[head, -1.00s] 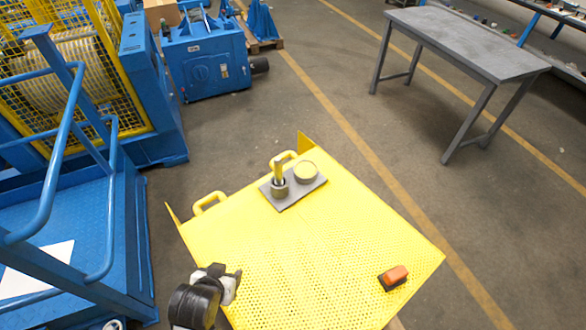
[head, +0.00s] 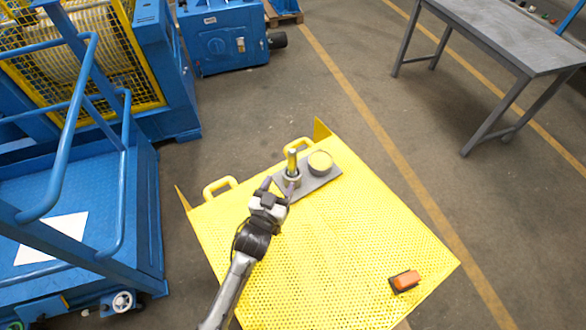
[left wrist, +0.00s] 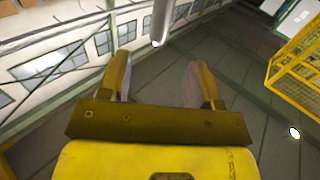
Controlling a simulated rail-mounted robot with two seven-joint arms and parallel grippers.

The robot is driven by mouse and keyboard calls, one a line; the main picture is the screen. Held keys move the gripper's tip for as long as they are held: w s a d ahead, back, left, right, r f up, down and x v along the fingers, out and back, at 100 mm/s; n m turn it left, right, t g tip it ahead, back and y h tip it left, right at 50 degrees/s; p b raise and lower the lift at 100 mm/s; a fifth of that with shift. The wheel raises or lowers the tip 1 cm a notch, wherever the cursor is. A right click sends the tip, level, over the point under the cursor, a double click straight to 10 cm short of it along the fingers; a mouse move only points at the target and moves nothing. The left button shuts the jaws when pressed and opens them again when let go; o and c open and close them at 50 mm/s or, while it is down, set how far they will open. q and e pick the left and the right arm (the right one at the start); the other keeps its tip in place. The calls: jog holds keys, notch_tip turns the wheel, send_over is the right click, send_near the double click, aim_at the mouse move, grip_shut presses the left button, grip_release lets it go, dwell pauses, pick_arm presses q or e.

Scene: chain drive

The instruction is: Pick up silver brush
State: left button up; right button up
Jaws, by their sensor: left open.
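An upright brush with a shiny metallic, yellow-tinted handle (head: 292,160) stands in a small round grey cup (head: 293,180) on a grey plate at the back of the yellow cart. My left gripper (head: 278,186) is just in front and left of the cup, with its fingers apart and pointing towards it. Nothing shows held in it. In the left wrist view the two fingers (left wrist: 160,82) are spread with a gap between them. A pale rod end shows beyond the gap there; I cannot tell whether it is the brush. My right gripper is out of view.
A round yellow-topped tin (head: 320,162) stands right of the cup on the same plate (head: 318,183). An orange and black object (head: 405,281) lies at the cart's front right. The perforated yellow cart top (head: 340,240) is otherwise clear. Cart handles (head: 219,187) rise at the back edge.

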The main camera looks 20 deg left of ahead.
aim_at(294, 153)
pick_arm(q)
jog(key=w, duration=1.2)
jog(key=shift+w+b, duration=0.15)
jog(key=shift+b, duration=0.15)
jog(key=shift+c, duration=0.5)
jog(key=c, duration=0.9)
